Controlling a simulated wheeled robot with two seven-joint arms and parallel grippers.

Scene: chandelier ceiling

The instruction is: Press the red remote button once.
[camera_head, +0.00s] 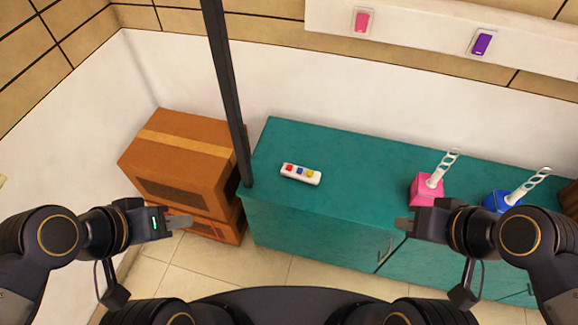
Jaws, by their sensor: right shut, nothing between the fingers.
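A white remote (301,174) lies flat on the teal cabinet top (345,150). My right gripper (398,223) is at the cabinet's front edge, right of and nearer than the remote. It is shut and empty.
A pink box with a pale lever (425,190) and a blue box with a lever (497,201) stand right on the cabinet. Brown boxes (190,165) are stacked left. A dark post (226,90) rises beside the cabinet's left end. The cabinet top around the remote is clear.

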